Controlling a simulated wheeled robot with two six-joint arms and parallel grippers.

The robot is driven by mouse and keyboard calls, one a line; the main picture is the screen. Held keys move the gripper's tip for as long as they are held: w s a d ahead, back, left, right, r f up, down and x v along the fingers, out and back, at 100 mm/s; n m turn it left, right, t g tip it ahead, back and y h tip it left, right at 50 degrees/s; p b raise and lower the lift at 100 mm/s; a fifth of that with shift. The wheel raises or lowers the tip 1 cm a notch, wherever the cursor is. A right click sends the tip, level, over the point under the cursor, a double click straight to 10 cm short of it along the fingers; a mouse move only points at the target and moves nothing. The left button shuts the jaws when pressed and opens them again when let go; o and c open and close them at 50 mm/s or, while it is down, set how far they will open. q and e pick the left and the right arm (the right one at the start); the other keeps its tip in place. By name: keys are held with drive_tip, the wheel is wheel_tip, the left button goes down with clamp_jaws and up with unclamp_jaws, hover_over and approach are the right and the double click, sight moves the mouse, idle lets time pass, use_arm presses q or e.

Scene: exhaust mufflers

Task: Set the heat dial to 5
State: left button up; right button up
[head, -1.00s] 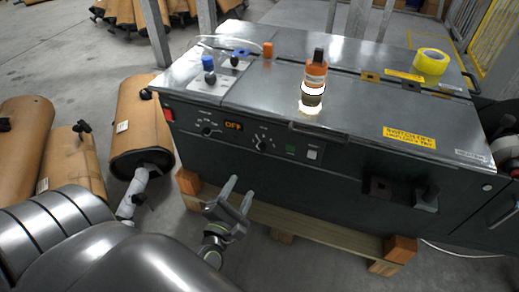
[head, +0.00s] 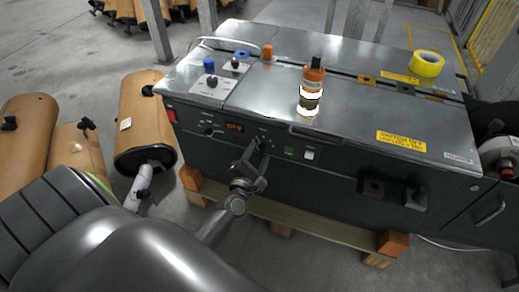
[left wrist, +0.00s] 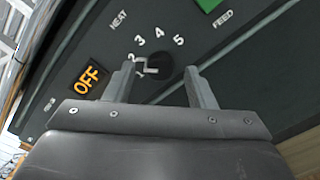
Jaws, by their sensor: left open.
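The heat dial (left wrist: 158,68) is a dark round knob on the machine's front panel, under the label HEAT. The figures 2, 3, 4 and 5 curve around it in the left wrist view. A pale mark shows on its left side near the 2, but I cannot tell exactly which figure it points at. My left gripper (left wrist: 163,78) is open, with one finger on each side of the dial and no clear contact. In the head view the left gripper (head: 261,150) is at the panel and largely hides the dial. My right gripper is not in view.
An orange display (left wrist: 90,78) reads OFF beside the dial. A green FEED button (left wrist: 208,4) is on its other side.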

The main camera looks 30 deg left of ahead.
use_arm(q)
drive_tip(key=shift+x, duration=1)
drive_tip(key=c, duration=1)
drive_tip(key=shift+o, duration=0.2)
